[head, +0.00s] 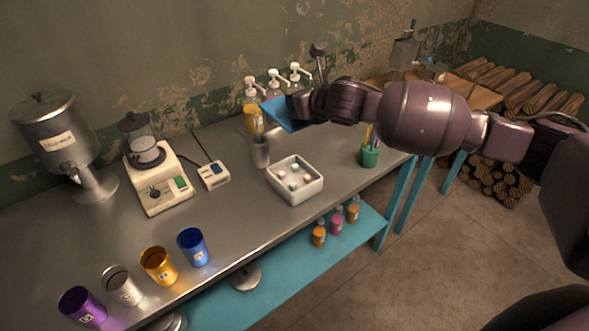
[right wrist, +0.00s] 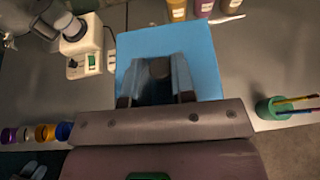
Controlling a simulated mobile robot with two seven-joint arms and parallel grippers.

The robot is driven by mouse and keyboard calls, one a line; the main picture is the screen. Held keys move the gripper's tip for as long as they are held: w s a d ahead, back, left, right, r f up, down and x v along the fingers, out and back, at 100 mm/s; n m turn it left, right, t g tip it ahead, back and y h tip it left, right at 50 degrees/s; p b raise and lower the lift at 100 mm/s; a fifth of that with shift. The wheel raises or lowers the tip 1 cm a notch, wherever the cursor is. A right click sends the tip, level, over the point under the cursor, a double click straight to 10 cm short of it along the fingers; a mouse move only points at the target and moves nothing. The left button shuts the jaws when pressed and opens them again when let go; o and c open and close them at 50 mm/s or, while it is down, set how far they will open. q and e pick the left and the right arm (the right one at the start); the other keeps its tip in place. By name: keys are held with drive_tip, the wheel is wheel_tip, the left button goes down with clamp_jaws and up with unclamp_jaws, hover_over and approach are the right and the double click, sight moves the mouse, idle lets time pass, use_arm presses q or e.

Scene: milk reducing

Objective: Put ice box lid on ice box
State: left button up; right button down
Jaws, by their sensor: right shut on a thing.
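The ice box (head: 287,199) is a white square open-topped box with several pale ice cubes inside, standing on the metal counter. The ice box lid (head: 279,117) is a flat blue square; in the right wrist view the lid (right wrist: 205,50) fills the middle. My right gripper (head: 300,106) is shut on the lid and holds it in the air, above and behind the ice box, near the pump bottles. In the right wrist view the gripper (right wrist: 158,90) lies over the lid, and the ice box is not visible there. My left gripper is not in view.
Pump bottles (head: 252,120) stand at the back. A blender (head: 157,185), a small device (head: 213,175) and several coloured cups (head: 158,266) are leftward.

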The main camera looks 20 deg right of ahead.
drive_tip(key=shift+w+d, duration=0.2)
drive_tip(key=shift+w, duration=0.3)
wheel_tip(320, 180, down, 20)
drive_tip(key=shift+b, duration=0.35)
drive_tip(key=shift+f+b, duration=0.3)
drive_tip(key=shift+f, duration=0.35)
drive_tip(key=c, duration=1)
unclamp_jaws()
drive_tip(key=shift+o, duration=0.2)
